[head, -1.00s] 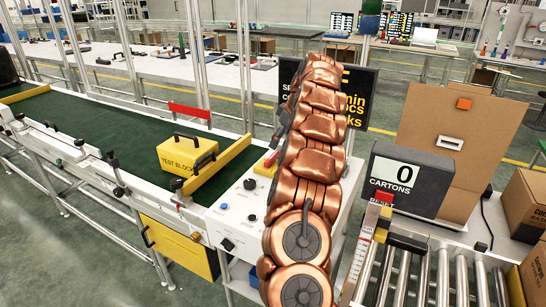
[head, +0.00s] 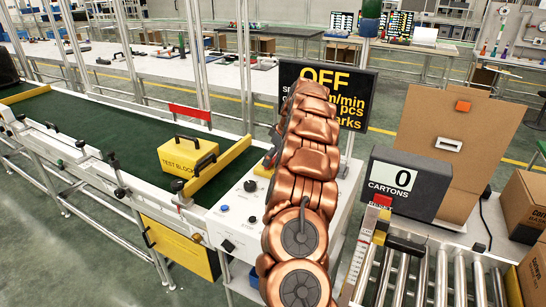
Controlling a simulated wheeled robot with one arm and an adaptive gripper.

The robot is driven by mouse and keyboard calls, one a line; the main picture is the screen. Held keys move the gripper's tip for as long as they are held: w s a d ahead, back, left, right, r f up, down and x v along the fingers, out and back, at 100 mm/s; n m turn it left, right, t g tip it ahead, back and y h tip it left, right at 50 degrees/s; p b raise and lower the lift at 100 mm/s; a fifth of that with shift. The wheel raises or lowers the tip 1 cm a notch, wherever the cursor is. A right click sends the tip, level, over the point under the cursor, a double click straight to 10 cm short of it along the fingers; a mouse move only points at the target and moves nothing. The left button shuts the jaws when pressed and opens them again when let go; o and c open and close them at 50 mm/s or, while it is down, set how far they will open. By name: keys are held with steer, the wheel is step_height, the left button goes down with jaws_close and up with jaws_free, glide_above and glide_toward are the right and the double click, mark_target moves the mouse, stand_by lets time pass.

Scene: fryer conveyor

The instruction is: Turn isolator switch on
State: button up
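A white control panel (head: 236,205) stands at the right end of the green conveyor. It carries a blue button (head: 224,208), a black knob (head: 250,186) and a dark switch on its front face (head: 228,246). A small red part (head: 268,160) shows just left of my copper arm, partly covered. I cannot tell which of these is the isolator switch. My arm rises in front of the panel's right part and hides what is behind it. My gripper is hidden behind the arm. The black display (head: 325,95) behind reads OFF, its lower lines partly covered.
A yellow TEST BLOCK (head: 188,153) lies on the green belt (head: 110,128) beside a yellow guide. A yellow box (head: 180,245) hangs below the conveyor. A carton counter (head: 402,183) reading 0 and a roller conveyor (head: 430,275) stand right of my arm.

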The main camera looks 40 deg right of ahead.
steer(key=shift+c, duration=0.4)
steer(key=c, duration=0.7)
